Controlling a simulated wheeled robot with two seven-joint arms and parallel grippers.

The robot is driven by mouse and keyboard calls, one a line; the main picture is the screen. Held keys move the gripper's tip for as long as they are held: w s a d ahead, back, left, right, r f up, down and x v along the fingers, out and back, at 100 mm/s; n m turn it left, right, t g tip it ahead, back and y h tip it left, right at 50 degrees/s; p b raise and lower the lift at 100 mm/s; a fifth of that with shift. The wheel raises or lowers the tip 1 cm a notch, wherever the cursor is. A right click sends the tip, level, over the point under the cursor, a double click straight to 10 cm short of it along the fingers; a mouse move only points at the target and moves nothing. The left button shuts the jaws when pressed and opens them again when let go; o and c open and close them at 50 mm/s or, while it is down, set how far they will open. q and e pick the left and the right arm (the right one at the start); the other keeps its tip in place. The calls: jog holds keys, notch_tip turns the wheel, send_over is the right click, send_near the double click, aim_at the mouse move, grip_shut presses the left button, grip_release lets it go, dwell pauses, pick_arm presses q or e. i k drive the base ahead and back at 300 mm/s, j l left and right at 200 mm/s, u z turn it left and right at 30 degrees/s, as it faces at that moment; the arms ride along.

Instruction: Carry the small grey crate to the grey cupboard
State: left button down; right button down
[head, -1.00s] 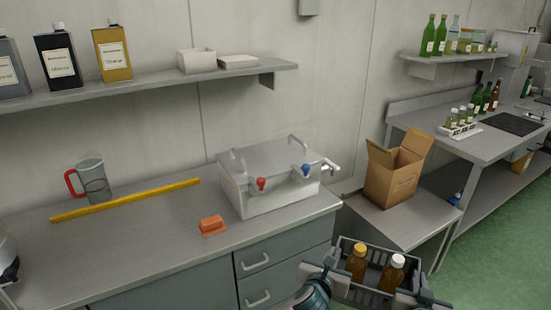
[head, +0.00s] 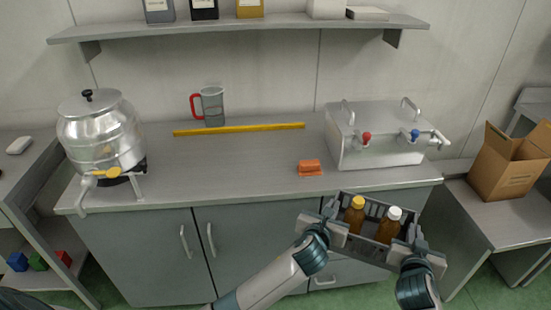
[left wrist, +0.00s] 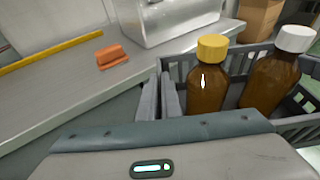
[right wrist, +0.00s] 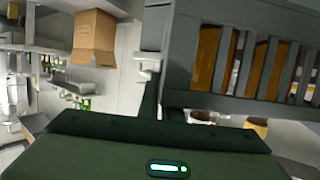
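The small grey crate (head: 367,251) hangs in front of the grey cupboard (head: 155,255), below the counter's front edge. It holds two brown bottles, one with a yellow cap (head: 354,216) and one with a white cap (head: 389,225). My left gripper (head: 332,213) is shut on the crate's left end; its fingers sit at the wall in the left wrist view (left wrist: 161,97). My right gripper (head: 413,241) is shut on the right end, and the crate's slatted side (right wrist: 240,100) fills much of the right wrist view. The cupboard's doors are closed.
On the worktop (head: 245,165) stand a steel urn (head: 100,135), a jug (head: 212,107), a yellow bar (head: 240,129), an orange block (head: 310,167) and a steel box with taps (head: 375,140). A cardboard box (head: 508,165) stands on the right bench. The worktop's middle is clear.

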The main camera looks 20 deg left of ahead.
aim_at(240, 169)
jog(key=u, duration=0.35)
jog(key=k+u, duration=0.15)
jog(key=u, duration=0.2)
jog(key=k+l+u, duration=0.1)
jog(key=u, duration=0.25)
